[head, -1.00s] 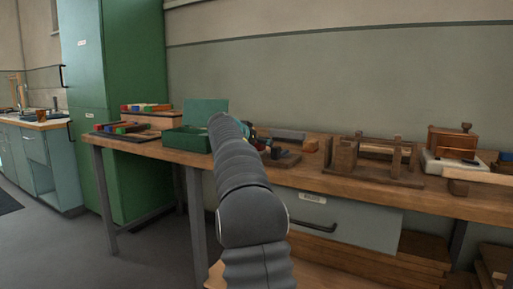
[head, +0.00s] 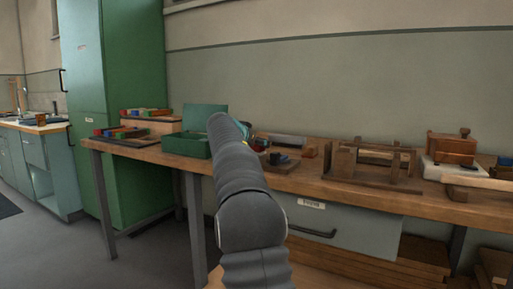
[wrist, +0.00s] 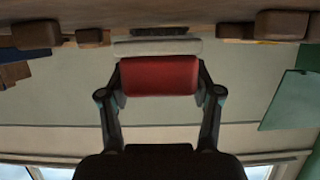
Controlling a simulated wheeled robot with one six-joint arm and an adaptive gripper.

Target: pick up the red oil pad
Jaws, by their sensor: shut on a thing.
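The red oil pad (wrist: 160,76) is a rounded red block. In the wrist view it spans the gap between the two fingers of my gripper (wrist: 159,88), with a finger against each end. My gripper is shut on it. In the head view my dark arm hides most of the gripper and the pad, so the pad's height above the bench cannot be judged there.
The wooden workbench (head: 330,188) carries an open green box (head: 188,146) left of my arm, a small dark blue piece (head: 278,158) just right of it, and a wooden frame (head: 372,178). A wooden box on a pale block (head: 465,172) stands farther right.

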